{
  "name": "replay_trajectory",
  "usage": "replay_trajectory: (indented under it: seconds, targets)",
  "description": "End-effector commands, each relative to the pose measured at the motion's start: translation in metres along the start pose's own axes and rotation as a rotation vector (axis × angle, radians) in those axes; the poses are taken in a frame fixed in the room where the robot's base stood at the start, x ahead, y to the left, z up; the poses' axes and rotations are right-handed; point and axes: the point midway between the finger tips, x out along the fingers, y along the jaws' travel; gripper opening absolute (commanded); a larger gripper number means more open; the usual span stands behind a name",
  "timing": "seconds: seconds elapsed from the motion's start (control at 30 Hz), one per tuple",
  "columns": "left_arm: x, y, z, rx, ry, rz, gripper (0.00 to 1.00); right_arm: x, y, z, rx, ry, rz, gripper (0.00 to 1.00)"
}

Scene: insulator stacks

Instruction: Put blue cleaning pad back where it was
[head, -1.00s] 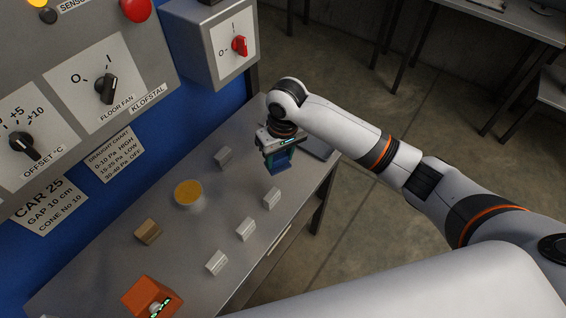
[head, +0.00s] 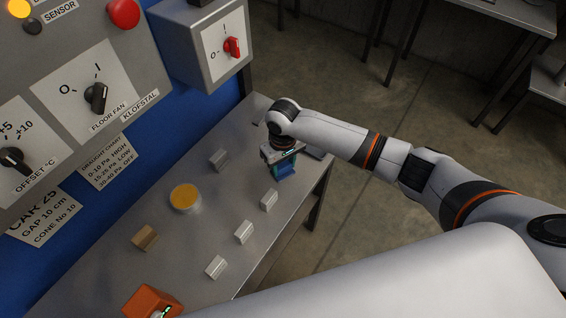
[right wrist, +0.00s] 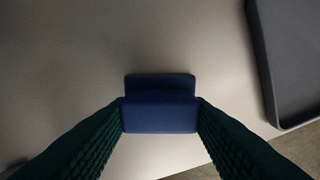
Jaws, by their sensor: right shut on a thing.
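The blue cleaning pad (right wrist: 160,112) is between the two dark green fingers of my right gripper in the right wrist view. My right gripper (head: 285,170) is shut on it and points down over the far right end of the metal bench. In the head view the pad shows only as a small blue patch under the gripper. I cannot tell whether its underside touches the bench.
A dark tray (right wrist: 302,60) lies right of the pad, near the bench edge. Several pale grey blocks (head: 268,200), a cup with yellow contents (head: 185,197), a brown block (head: 145,237) and an orange box (head: 150,301) stand on the bench (head: 205,245). A control panel borders its left.

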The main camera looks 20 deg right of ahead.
Motion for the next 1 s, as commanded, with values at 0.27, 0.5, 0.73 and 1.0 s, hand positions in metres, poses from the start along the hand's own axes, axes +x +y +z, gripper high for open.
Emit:
replay_trajectory:
  seconds: [0.27,0.5,0.73,1.0]
  targets:
    - [0.000,0.002,0.003,-0.002,-0.004,0.003,0.36,0.003,0.000,0.000,-0.001,-0.001,0.000,0.53]
    - [0.000,0.003,0.004,-0.002,-0.006,0.004,0.36,0.002,0.000,0.000,0.000,-0.001,0.000,0.67]
    - [0.000,0.003,0.004,-0.001,-0.007,0.004,0.36,-0.005,0.000,0.001,-0.001,-0.003,0.001,0.67]
    - [0.003,0.003,0.004,-0.001,-0.007,0.004,0.36,-0.056,0.000,0.002,-0.001,-0.006,0.001,0.67]
